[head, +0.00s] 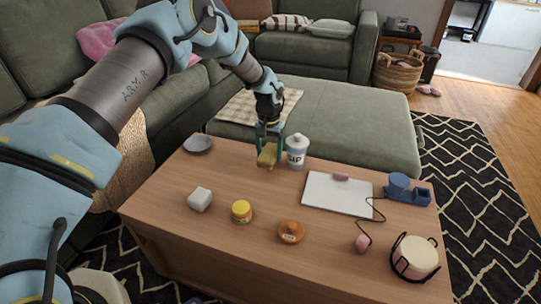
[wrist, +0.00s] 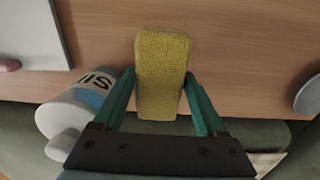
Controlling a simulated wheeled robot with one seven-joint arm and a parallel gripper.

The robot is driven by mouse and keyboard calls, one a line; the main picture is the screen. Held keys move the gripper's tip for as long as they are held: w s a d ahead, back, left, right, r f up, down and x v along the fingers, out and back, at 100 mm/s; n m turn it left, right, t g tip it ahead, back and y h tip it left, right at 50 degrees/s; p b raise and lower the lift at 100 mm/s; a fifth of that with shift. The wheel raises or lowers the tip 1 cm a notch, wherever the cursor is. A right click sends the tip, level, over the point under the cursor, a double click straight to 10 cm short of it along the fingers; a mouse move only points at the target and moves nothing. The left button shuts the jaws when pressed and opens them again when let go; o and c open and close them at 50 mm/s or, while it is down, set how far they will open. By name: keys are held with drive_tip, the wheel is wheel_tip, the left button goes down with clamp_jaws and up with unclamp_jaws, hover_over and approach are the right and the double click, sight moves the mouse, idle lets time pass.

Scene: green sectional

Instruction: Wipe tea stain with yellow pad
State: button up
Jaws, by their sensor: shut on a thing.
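The yellow pad (head: 267,156) is a small sponge-like block near the back edge of the wooden coffee table. My gripper (head: 268,149) is shut on it, with one teal finger on each side. In the wrist view the pad (wrist: 162,72) sticks out past the fingertips over the table. I cannot tell whether it touches the tabletop or hangs just above it. I make out no tea stain on the visible wood in either view; it may be faint or hidden.
The table (head: 255,185) holds a white bottle (head: 296,153) close right of the pad, a grey dish (head: 198,143), a white cube (head: 200,199), a yellow jar (head: 241,212), an orange item (head: 291,232), a whiteboard (head: 325,195), a blue dispenser (head: 400,188) and a candle (head: 416,254).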

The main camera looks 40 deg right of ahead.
drive_tip(key=shift+w+r+p, duration=0.1)
drive_tip(key=shift+r+p, duration=1.2)
drive_tip(key=shift+r, duration=1.1)
